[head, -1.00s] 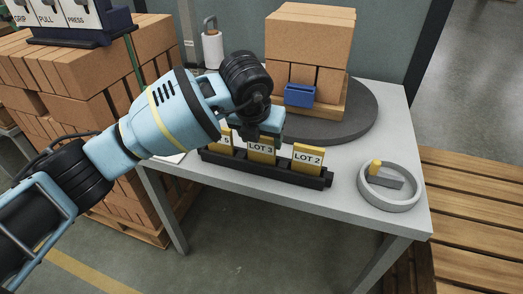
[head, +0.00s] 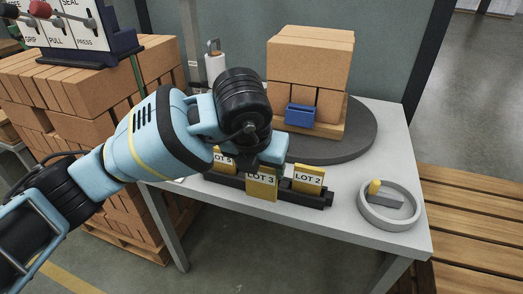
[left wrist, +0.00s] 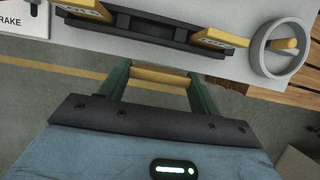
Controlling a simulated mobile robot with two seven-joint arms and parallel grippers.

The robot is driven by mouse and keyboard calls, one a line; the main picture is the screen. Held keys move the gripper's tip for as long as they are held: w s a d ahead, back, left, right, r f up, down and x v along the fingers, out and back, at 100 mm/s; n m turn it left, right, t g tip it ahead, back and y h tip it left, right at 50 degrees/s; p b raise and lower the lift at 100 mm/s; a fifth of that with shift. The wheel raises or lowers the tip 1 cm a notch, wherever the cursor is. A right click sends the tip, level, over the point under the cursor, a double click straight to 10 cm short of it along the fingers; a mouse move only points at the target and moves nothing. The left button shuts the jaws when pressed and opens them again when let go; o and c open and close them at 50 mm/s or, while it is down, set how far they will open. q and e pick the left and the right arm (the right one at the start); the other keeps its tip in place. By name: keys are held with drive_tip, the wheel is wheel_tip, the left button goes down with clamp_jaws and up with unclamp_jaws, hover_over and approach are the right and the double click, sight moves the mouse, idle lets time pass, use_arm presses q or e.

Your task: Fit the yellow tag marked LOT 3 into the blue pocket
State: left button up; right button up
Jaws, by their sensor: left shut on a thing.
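The yellow tag marked LOT 3 (head: 262,188) is held upright in my left gripper (head: 266,167), clear of the black rack (head: 318,199) and in front of its middle. In the left wrist view the green fingers are shut on the tag's top edge (left wrist: 160,76), with the rack (left wrist: 150,30) beyond. The blue pocket (head: 300,116) is on the front of the brick stack (head: 310,65), behind and to the right of the gripper. My right gripper is not in view.
Yellow tags LOT 5 (head: 224,160) and LOT 2 (head: 308,178) stand in the rack. The stack sits on a dark round turntable (head: 362,128) on the grey table (head: 395,130). A grey ring with a yellow knob (head: 388,205) lies at the right.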

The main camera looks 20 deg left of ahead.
use_arm(q)
drive_tip(key=s+d, duration=0.1)
drive_tip(key=s, duration=0.7)
drive_tip(key=shift+s+d+r+p, duration=0.3)
drive_tip(key=shift+d+r, duration=0.05)
drive_tip(key=shift+r, duration=0.05)
